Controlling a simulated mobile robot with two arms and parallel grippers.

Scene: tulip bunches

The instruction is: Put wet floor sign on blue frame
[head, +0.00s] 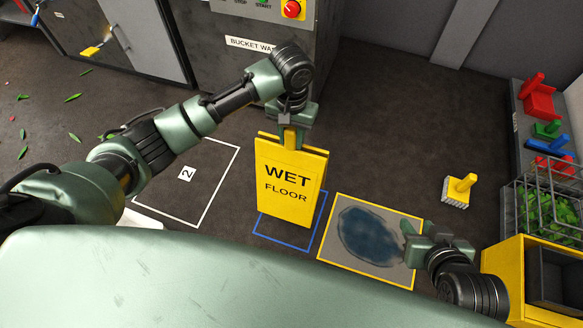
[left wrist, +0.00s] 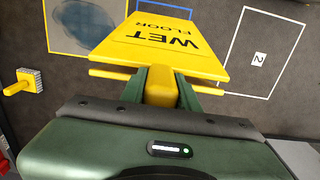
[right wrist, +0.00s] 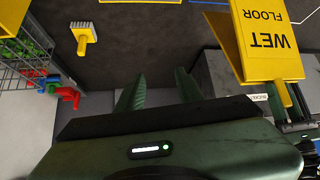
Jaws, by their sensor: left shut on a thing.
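The yellow wet floor sign (head: 291,180) hangs upright below my left gripper (head: 291,122), which is shut on its top handle. In the left wrist view the fingers (left wrist: 160,85) close on both sides of the yellow handle. The blue frame (head: 281,241) is a floor outline, partly hidden behind the sign's lower part. A piece of it shows past the sign in the left wrist view (left wrist: 165,5). I cannot tell whether the sign's bottom touches the floor. My right gripper (head: 438,235) is empty, its fingers apart in the right wrist view (right wrist: 158,92).
A yellow-edged grey square with a dark wet patch (head: 370,236) lies right of the blue frame. A white frame marked 2 (head: 187,174) is to the left. A yellow-handled brush (head: 458,190) stands on the floor at right. A wire basket (head: 548,205) is at the far right.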

